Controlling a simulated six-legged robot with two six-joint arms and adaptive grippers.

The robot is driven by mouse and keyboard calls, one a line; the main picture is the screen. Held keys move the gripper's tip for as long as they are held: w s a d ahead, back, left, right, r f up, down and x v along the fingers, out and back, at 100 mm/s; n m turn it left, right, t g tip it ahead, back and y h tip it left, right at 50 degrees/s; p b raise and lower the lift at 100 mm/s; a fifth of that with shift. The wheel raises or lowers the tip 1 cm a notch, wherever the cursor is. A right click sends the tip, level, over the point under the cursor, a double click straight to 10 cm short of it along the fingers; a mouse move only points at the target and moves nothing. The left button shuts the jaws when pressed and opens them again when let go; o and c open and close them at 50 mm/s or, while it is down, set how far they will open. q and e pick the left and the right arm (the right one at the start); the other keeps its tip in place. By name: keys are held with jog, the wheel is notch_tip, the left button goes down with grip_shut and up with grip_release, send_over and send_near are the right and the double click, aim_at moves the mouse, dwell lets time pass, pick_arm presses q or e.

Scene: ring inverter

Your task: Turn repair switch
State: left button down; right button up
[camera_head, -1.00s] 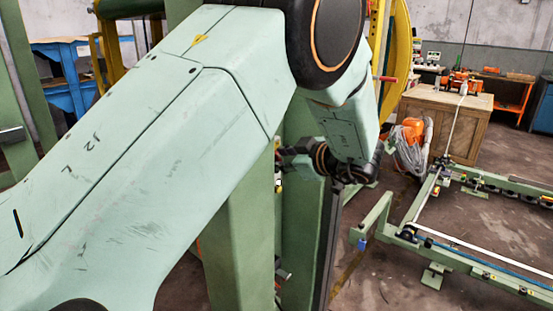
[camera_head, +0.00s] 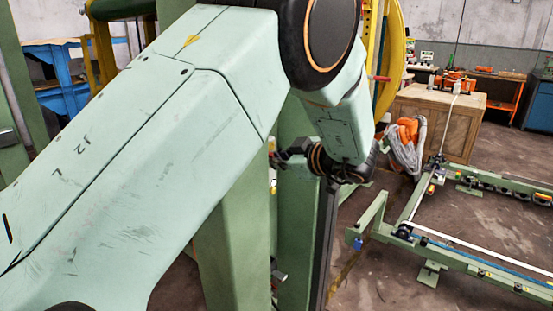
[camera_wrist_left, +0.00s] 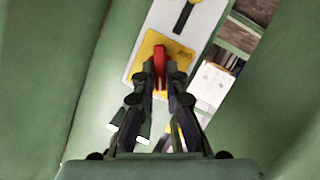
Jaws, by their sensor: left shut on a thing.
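In the left wrist view the repair switch has a red handle (camera_wrist_left: 160,62) on a yellow square plate (camera_wrist_left: 147,50). The plate sits on a pale panel on green metal. The fingers of my left gripper (camera_wrist_left: 159,82) are closed around the red handle, one on each side. In the head view my left arm fills the left and middle. The left gripper (camera_head: 290,156) shows small and dark beside a green post, and the switch is hidden there. My right gripper does not show in either view.
A second dark handle (camera_wrist_left: 184,16) sits on the pale panel just above the yellow plate. Green posts (camera_head: 236,250) stand close around my left wrist. A green frame (camera_head: 455,258) lies at the right, with a wooden crate (camera_head: 437,118) behind it. Bare floor lies between.

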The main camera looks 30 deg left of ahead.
pick_arm(q)
jog(key=shift+f+n, duration=0.15)
jog(key=shift+n, duration=0.15)
jog(key=n+t+y+b, duration=0.1)
jog(key=n+b, duration=0.2)
jog(key=b, duration=0.2)
jog(key=n+t+b, duration=0.2)
jog(key=n+b, duration=0.1)
jog(key=b, duration=0.2)
jog(key=n+t+y+b, duration=0.1)
jog(key=n+b, duration=0.2)
jog(key=b, duration=0.2)
jog(key=shift+s+f+n+t+y, duration=0.15)
jog(key=shift+s+n+t+y, duration=0.15)
dwell(0.3)
jog(key=c, duration=1.4)
grip_release()
jog(key=shift+a, duration=0.1)
jog(key=shift+w+a+f, duration=0.1)
jog(key=shift+f, duration=0.1)
